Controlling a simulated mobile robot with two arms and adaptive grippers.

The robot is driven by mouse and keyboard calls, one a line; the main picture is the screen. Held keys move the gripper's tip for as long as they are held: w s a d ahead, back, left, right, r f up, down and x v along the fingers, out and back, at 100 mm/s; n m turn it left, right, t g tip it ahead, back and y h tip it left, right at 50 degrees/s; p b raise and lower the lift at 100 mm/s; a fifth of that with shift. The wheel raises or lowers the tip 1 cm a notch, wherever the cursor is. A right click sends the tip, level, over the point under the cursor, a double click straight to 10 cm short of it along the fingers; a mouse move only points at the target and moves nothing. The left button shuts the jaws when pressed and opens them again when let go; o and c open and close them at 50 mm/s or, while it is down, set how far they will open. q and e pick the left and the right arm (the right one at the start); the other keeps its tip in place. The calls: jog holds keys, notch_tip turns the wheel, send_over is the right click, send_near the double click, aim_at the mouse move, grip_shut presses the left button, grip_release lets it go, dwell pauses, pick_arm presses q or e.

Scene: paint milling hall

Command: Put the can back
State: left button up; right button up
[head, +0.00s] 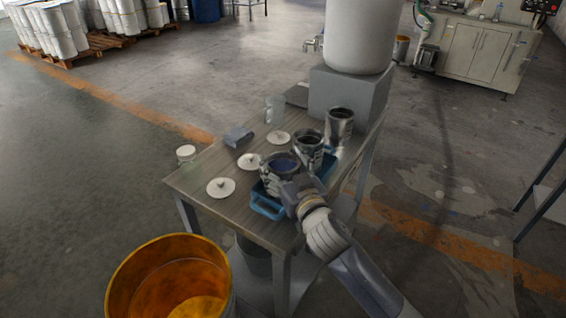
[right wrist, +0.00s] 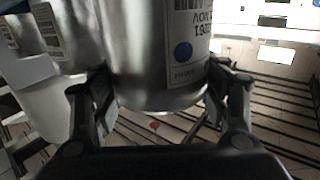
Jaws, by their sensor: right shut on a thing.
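My right gripper (head: 284,182) is shut on a metal can (head: 277,164) with dark blue contents, open at the top. In the right wrist view the can (right wrist: 155,50) stands between both fingers; its label carries a blue dot, and its lower edge shows. The can is upright or nearly so, over or at the near end of a blue tray (head: 268,208). I cannot tell whether it touches the tray. A second open can (head: 309,152) stands just behind it at the tray, and a third (head: 340,129) farther back. My left gripper is not in view.
White round lids lie on the table (head: 205,203): near (head: 221,188), middle (head: 249,161) and far (head: 278,138). A grey block (head: 238,138), a clear beaker (head: 275,110) and a white-topped jar (head: 186,154) stand nearby. A large white vessel (head: 360,35) is behind; an orange bucket (head: 172,275) is on the floor.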

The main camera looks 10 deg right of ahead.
jog(key=o, duration=2.1)
jog(key=shift+f, duration=0.1)
jog(key=shift+r, duration=0.2)
jog(key=s, duration=0.4)
jog(key=s+d+b, duration=0.1)
jog(key=s, duration=0.3)
jog(key=s+d, duration=0.1)
jog(key=s, duration=0.3)
jog(key=shift+f, duration=0.15)
